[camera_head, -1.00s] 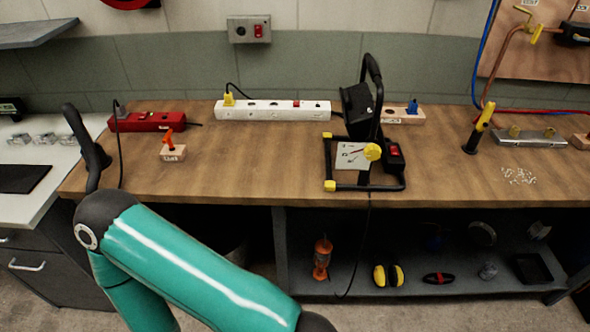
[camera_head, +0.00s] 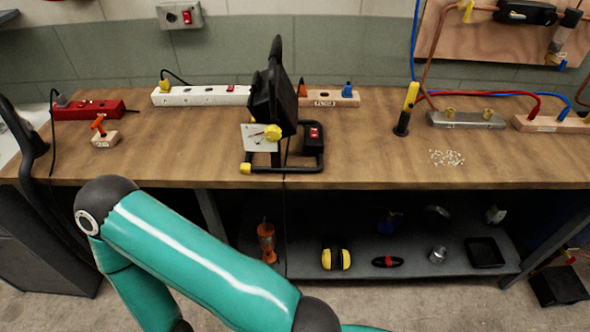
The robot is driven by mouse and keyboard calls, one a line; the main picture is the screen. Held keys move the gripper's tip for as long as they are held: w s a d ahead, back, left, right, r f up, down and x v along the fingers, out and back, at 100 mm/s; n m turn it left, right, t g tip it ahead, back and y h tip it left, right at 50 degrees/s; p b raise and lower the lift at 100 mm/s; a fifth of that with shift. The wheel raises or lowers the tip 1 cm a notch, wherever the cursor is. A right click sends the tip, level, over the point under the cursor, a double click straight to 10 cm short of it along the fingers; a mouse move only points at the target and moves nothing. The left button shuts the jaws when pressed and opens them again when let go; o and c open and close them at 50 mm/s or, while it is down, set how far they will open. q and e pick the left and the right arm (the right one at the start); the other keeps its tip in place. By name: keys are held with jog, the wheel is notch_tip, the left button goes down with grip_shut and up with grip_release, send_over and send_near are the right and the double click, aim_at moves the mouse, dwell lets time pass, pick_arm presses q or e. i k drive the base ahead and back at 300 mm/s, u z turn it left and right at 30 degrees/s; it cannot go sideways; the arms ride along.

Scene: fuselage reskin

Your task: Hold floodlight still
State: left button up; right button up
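The floodlight (camera_head: 270,105) stands on the wooden workbench (camera_head: 190,150), near the middle of the camera_head view. It has a black lamp head, a black tubular stand, a yellow knob and a black box with a red switch. Its lamp head faces left, and its stand rests on the bench top. A teal arm of mine (camera_head: 200,255) crosses the lower left in front of the bench. Neither of my grippers shows in this view, and nothing of mine is seen touching the floodlight.
A white power strip (camera_head: 200,96) and a red one (camera_head: 90,110) lie behind and left. A small block with an orange switch (camera_head: 104,135) is nearby. A yellow-black torch (camera_head: 406,110) stands right. Ear defenders (camera_head: 336,259) lie on the lower shelf. The front middle bench is clear.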

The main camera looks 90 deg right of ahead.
aim_at(272, 133)
jog(key=k, duration=1.9)
jog(key=z, duration=1.1)
jog(key=i, duration=0.95)
jog(key=z, duration=0.15)
